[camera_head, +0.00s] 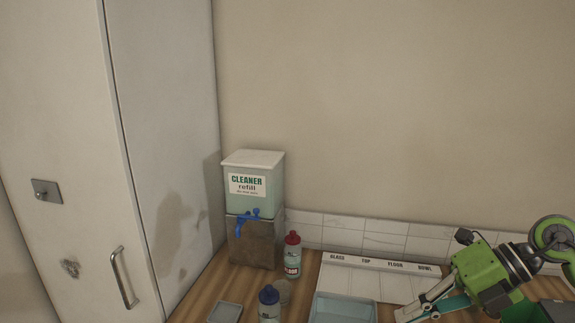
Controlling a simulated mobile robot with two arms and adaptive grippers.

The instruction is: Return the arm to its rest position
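My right arm comes in from the right edge, and its green and black gripper (428,309) points down and left at the lower right. The gripper is over the front right part of the labelled white board (345,281). Its fingertips are small and partly overlap the board, so I cannot tell whether they are open or shut. I see no object clearly held in it. My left gripper and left arm are not in view.
A cleaner refill dispenser (247,188) with a blue tap stands on a brown block at the back left. A red-capped bottle (292,257), a blue-capped bottle (269,305), a grey tray (225,312) and a teal tray (343,308) are on the wooden counter. A tall cabinet (100,150) borders the left.

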